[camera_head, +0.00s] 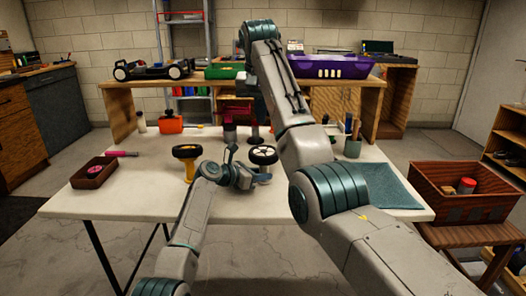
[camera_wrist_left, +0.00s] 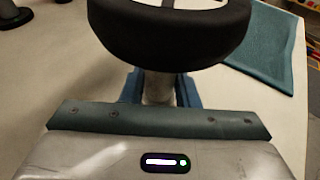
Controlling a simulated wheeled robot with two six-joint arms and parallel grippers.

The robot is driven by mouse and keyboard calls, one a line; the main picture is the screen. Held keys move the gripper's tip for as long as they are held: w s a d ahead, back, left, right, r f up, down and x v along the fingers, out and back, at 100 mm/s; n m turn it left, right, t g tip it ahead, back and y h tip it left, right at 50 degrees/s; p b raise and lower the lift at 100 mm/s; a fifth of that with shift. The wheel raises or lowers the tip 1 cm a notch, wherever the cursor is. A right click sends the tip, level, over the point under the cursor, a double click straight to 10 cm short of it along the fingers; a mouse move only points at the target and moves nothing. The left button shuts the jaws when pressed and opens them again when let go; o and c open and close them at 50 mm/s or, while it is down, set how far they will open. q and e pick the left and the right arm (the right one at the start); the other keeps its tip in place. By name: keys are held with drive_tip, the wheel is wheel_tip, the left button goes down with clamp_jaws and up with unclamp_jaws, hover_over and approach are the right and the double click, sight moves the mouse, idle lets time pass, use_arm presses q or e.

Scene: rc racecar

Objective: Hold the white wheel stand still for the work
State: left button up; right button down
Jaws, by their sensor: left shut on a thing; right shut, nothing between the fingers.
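The white wheel stand (camera_head: 264,169) stands on the table near the middle in the head view. A black-tyred wheel with a white hub (camera_head: 263,155) sits on top of it. My left gripper (camera_head: 247,178) is shut on the stand's post below the wheel. In the left wrist view, the white post (camera_wrist_left: 159,88) is between the blue fingers, and the black tyre (camera_wrist_left: 170,35) covers its top.
A yellow stand with a wheel (camera_head: 188,170) stands to the left. A dark brown tray (camera_head: 93,172) lies at the far left, an orange-red container (camera_head: 170,125) at the back. A teal mat (camera_head: 390,188) lies right. A racecar chassis (camera_head: 152,70) and purple bin (camera_head: 330,67) sit on the rear shelf.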

use_arm(q)
drive_tip(key=o, duration=1)
drive_tip(key=v, duration=1.2)
drive_tip(key=shift+s, duration=0.1)
